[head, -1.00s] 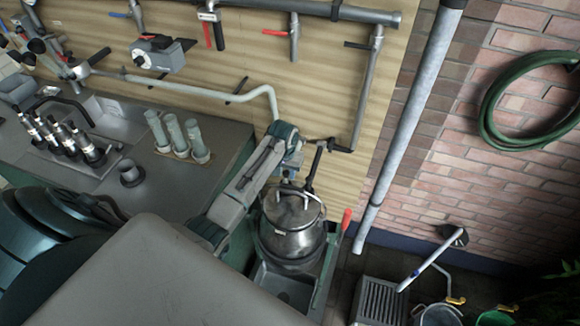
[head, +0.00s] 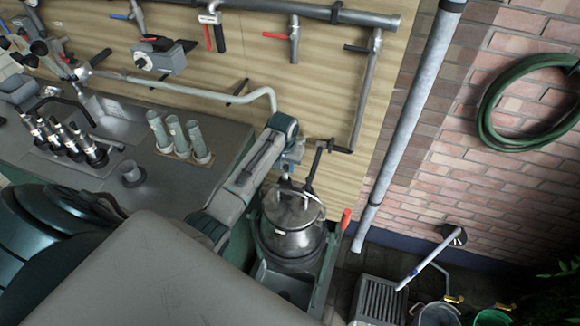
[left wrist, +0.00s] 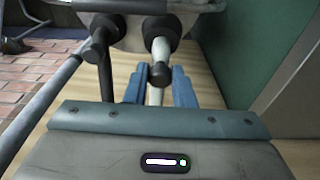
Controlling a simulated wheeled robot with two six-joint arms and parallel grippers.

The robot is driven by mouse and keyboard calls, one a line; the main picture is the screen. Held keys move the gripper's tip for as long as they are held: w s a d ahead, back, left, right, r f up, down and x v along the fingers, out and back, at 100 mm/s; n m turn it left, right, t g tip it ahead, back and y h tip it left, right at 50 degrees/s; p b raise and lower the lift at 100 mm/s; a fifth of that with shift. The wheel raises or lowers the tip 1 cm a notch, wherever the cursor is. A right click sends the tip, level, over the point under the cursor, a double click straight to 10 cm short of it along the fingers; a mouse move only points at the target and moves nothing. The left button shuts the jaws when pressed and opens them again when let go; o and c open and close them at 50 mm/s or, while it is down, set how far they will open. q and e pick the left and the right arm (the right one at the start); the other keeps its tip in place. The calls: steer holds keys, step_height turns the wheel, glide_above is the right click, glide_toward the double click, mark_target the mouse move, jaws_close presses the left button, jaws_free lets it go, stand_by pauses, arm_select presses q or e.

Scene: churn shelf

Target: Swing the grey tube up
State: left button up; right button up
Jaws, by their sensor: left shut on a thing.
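The grey tube (left wrist: 156,97) shows in the left wrist view as a short pale tube with a black collar, rising from a black round joint on the churn's lid. My left gripper (left wrist: 156,92) is shut on it, with a blue finger on each side. In the head view my left gripper (head: 294,152) is just above the metal churn (head: 292,240) and mostly hides the tube. A black tube (head: 316,165) stands up beside it on the lid; it also shows in the left wrist view (left wrist: 104,75). My right gripper is not in view.
A bent wall pipe (head: 200,88) passes close to my left arm. A long downpipe (head: 410,130) and a red lever (head: 345,220) are to the right of the churn. Several upright cups (head: 178,135) stand on the counter to the left.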

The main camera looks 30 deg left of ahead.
arm_select(q)
steer(key=shift+w+r, duration=0.15)
steer(key=shift+r, duration=0.05)
steer(key=shift+w+a+r, duration=0.1)
steer(key=shift+w+r, duration=0.1)
steer(key=shift+r, duration=0.55)
steer(key=shift+w+r, duration=0.2)
steer(key=shift+r, duration=0.55)
steer(key=shift+r, duration=0.1)
steer(key=shift+w+a+r, duration=0.1)
steer(key=shift+w+r, duration=0.2)
steer(key=shift+r, duration=0.3)
steer(key=shift+w+a+r, duration=0.1)
steer(key=shift+w+r, duration=0.2)
steer(key=shift+r, duration=0.25)
steer(key=shift+w+r, duration=0.1)
steer(key=shift+r, duration=0.15)
steer(key=shift+w+a+r, duration=0.25)
steer(key=shift+w+r, duration=0.75)
steer(key=shift+r, duration=0.2)
steer(key=shift+w, duration=0.1)
